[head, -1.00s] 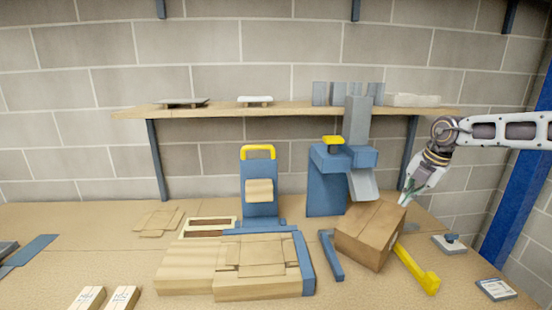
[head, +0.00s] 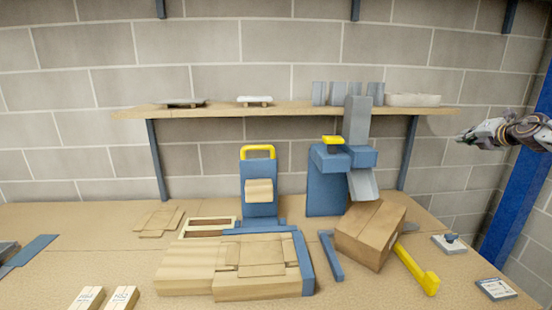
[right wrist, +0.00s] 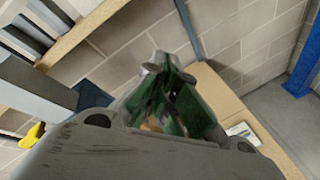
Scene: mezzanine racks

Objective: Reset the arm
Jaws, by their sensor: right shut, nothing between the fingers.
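My right gripper (head: 462,138) is at the right side of the head view, in the air above the table's right end and near the level of the wall shelf. It is shut and empty, pointing left. In the right wrist view its fingers (right wrist: 165,75) are together, with the wall and table beyond. A tilted brown cardboard box (head: 365,238) sits on the table, below and to the left of the gripper, well apart from it. My left gripper is not in view.
A wall shelf (head: 285,108) with grey blocks and trays runs behind. A blue machine (head: 325,185) with a grey chute stands behind the box. A yellow bar (head: 420,275) lies right of it. Flat cardboard (head: 185,280) covers the table's middle. A blue post (head: 520,200) stands at right.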

